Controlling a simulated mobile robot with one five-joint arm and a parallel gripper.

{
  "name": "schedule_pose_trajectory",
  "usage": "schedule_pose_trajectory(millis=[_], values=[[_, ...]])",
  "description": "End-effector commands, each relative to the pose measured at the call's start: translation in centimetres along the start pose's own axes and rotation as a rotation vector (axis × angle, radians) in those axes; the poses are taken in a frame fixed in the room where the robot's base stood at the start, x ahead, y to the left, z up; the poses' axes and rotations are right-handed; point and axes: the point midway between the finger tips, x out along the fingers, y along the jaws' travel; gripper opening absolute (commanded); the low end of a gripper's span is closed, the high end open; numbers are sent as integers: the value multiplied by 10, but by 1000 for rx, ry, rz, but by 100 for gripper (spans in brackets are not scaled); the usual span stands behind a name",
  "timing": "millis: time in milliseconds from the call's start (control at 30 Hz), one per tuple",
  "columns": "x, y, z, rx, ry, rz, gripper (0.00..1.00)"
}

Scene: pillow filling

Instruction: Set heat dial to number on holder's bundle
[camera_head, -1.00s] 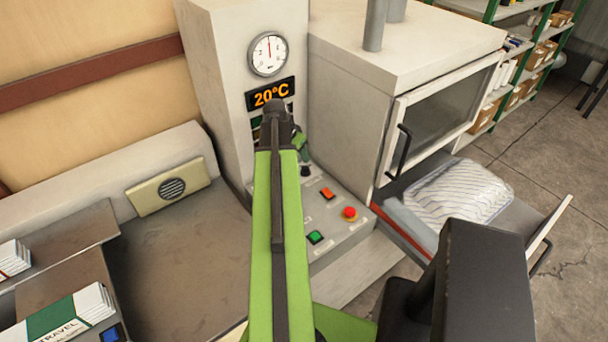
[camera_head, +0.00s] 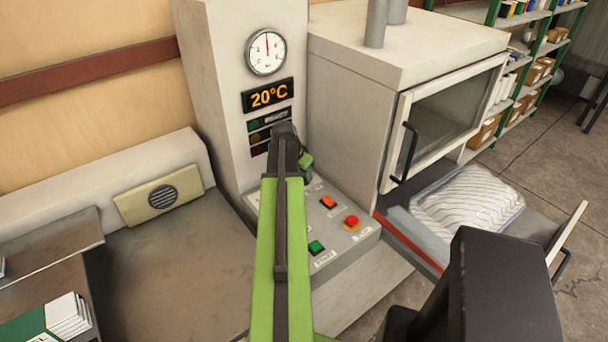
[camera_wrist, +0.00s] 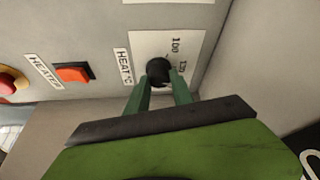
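The heat dial is a small black knob (camera_wrist: 158,72) on a white plate beside a "HEAT °C" label (camera_wrist: 123,67) in the wrist view. A "100" and another partly readable number are printed near it. My gripper (camera_wrist: 160,80) has its two green fingers on either side of the knob, tips close to it. I see no clear grip; contact is unclear. In the head view my gripper (camera_head: 305,162) is over the back of the control panel and hides most of the dial. A green and white bundle (camera_head: 65,315) is cut off at lower left; no number on it is readable.
The panel also has an orange heater switch (camera_head: 328,202), a red stop button (camera_head: 352,222) and a green button (camera_head: 316,247). The display (camera_head: 268,95) reads 20°C below a round gauge (camera_head: 266,52). An oven-like chamber (camera_head: 440,110) stands right, above a clear padded bag (camera_head: 465,198).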

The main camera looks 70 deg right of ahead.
Motion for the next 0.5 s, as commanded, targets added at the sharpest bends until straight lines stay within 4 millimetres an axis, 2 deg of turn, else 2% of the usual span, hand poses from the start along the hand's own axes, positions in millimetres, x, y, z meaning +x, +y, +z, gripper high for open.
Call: schedule_pose_trajectory(millis=[33,133,333,500], values=[[0,1,0,0,-1,3,12],[0,1,0,0,-1,3,0],[0,2,1,-21,-2,-5,0],[0,5,1,-170,-3,-65,0]])
